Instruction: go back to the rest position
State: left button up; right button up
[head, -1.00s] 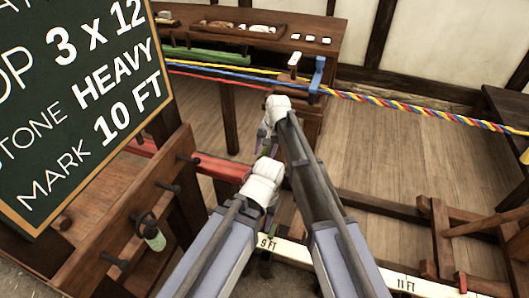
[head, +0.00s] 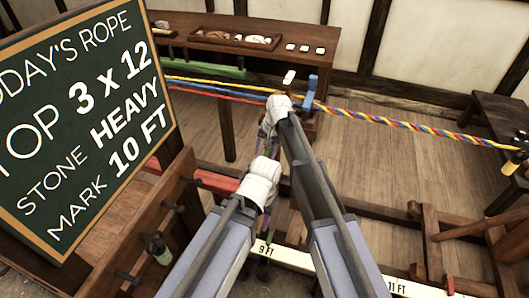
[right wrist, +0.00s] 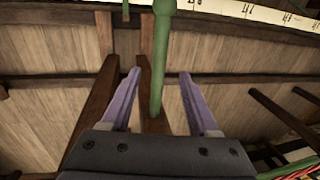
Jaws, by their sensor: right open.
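Both of my arms reach forward from the bottom of the head view, with their white wrists close together near the middle. My right gripper (head: 263,140) is mostly hidden behind its wrist there. In the right wrist view its two purple fingers (right wrist: 160,75) are apart. A green rod with a thicker top (right wrist: 160,40) shows in the gap between them; neither finger visibly touches it, and I cannot tell its depth. My left gripper (head: 266,218) shows only as a small purple part below its wrist, so its opening is hidden.
A chalkboard (head: 75,130) stands close on the left. A red, yellow and blue rope (head: 400,125) stretches across to the right. A marked white rule (head: 300,259) lies below my arms. A wooden bench (head: 230,30) stands at the back. Bare floor (head: 370,180) lies right of my arms.

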jog(key=s+d+n+h, duration=0.2)
jog(key=s+d+n, duration=0.1)
jog(key=s+d, duration=2)
jog(key=s+a+r+n+p, duration=0.1)
jog(key=s+a+r+p, duration=0.1)
jog(key=a, duration=0.3)
jog(key=s+a+r+n+h+p, duration=0.1)
jog(key=s+a+r+n+p, duration=0.1)
jog(key=a, duration=0.4)
jog(key=shift+s+r+n+g+p, duration=0.15)
jog(key=shift+s+n+g+p, duration=0.2)
jog(key=shift+s, duration=0.2)
